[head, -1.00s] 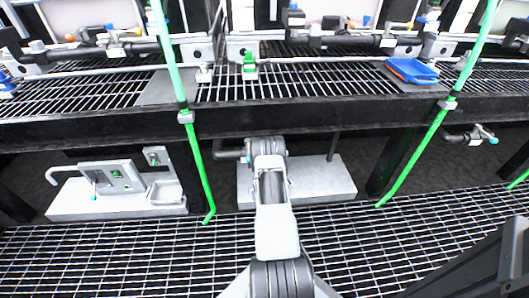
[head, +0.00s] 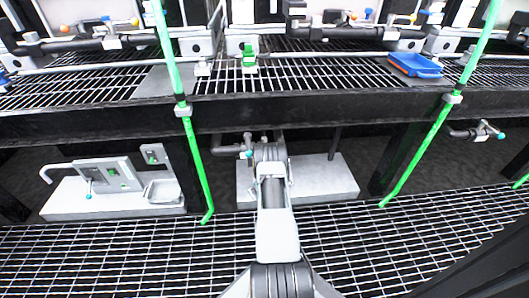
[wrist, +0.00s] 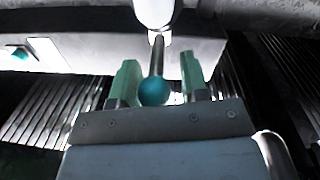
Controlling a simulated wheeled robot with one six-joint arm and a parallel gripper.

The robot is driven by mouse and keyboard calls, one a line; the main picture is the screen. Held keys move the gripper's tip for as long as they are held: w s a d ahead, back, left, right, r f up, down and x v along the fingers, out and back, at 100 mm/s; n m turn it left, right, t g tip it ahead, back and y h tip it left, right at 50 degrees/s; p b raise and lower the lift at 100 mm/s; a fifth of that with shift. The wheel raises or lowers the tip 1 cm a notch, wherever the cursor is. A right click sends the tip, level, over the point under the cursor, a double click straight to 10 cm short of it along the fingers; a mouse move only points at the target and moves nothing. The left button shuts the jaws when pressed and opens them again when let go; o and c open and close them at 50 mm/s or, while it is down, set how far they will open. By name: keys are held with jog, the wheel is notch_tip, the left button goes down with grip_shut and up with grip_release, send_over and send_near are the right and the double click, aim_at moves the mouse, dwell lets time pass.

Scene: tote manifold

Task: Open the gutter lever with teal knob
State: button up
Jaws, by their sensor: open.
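A round teal knob (wrist: 153,91) on a thin metal lever (wrist: 157,58) shows in the wrist view. It sits between the two green fingers of my open gripper (wrist: 158,82), with visible space on both sides. The lever runs up from the knob to a pale rounded fitting (wrist: 156,12). In the head view a teal knob (head: 248,154) shows at a grey pipe valve under the grating shelf, just left of my arm's end. My arm hides the gripper fingers there.
Other teal knobs show on the left control panel (head: 88,190) and on the right pipe valve (head: 501,137). Green sloping poles (head: 195,160) stand left and right of my arm. The dark shelf edge (head: 330,110) runs above, and a pale slab (head: 325,180) lies behind my arm.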

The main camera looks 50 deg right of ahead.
jog(key=shift+w+d, duration=0.2)
grip_shut()
dwell(0.4)
